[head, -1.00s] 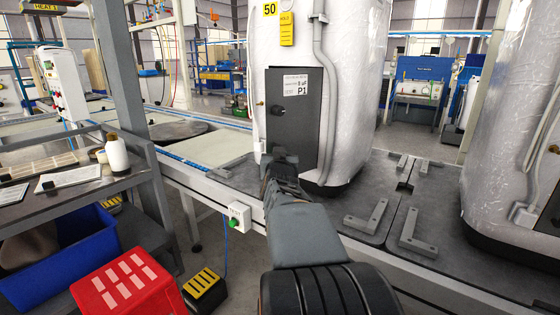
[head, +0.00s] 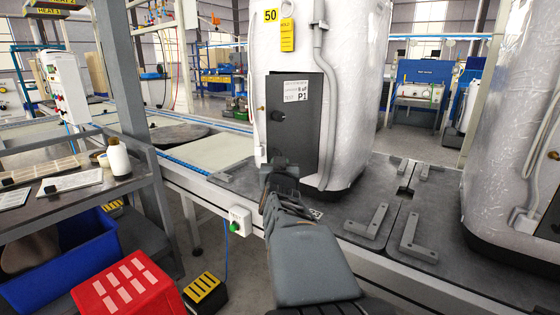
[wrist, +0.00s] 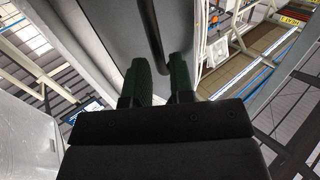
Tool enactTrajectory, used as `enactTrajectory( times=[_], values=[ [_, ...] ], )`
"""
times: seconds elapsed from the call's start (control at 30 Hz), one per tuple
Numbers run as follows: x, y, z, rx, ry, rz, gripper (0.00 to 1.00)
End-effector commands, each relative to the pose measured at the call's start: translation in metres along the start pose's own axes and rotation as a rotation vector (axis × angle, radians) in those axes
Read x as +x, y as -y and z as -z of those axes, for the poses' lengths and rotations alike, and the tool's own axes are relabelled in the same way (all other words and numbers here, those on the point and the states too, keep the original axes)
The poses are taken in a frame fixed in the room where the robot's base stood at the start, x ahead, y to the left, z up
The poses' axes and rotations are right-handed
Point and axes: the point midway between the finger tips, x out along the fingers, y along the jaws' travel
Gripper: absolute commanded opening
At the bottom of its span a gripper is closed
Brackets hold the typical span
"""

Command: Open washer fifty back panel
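The washer marked 50 (head: 350,90) is a tall white wrapped body standing upright on the line. Its dark grey back panel (head: 304,130) carries a white P1 label and a small dark knob (head: 278,116) at its left. The panel looks closed or nearly so; I cannot tell which. My gripper (head: 280,162) is in front of the panel's lower left part, below the knob, and hides that corner. In the wrist view my gripper (wrist: 160,75) shows two dark green fingers with a narrow gap between them. A black bar-like edge lies beyond the fingertips; whether it touches them is unclear.
A grey pipe (head: 322,100) runs down the washer beside the panel. Metal brackets (head: 368,222) lie on the dark platform at right, before another wrapped washer (head: 515,130). A bench (head: 75,195), blue bin (head: 60,260) and red crate (head: 130,285) stand at left.

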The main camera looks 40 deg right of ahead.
Motion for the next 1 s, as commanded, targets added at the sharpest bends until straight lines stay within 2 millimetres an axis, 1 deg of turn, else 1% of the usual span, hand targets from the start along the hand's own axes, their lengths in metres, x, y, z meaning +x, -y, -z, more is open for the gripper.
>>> enactTrajectory(
  times=[0.03,0.1,0.3,0.47,0.7,0.77,0.87,0.93,0.97,1.0],
  values=[
    [-0.009,0.0,0.004,0.001,-0.002,0.001,0.22],
    [-0.019,0.0,0.004,0.002,-0.002,0.001,0.22],
    [-0.04,0.0,0.003,0.002,-0.002,0.0,0.22],
    [-0.046,0.0,0.001,0.002,-0.002,0.0,0.22],
    [-0.046,0.0,0.0,0.001,-0.001,0.0,0.22],
    [-0.046,0.001,0.0,0.001,0.002,0.004,0.16],
    [-0.05,0.018,-0.011,-0.001,0.053,0.057,0.07],
    [-0.058,0.043,-0.029,-0.007,0.141,0.143,0.0],
    [-0.064,0.057,-0.04,-0.014,0.193,0.189,0.0],
    [-0.075,0.077,-0.056,-0.026,0.273,0.258,0.0]
  ],
)
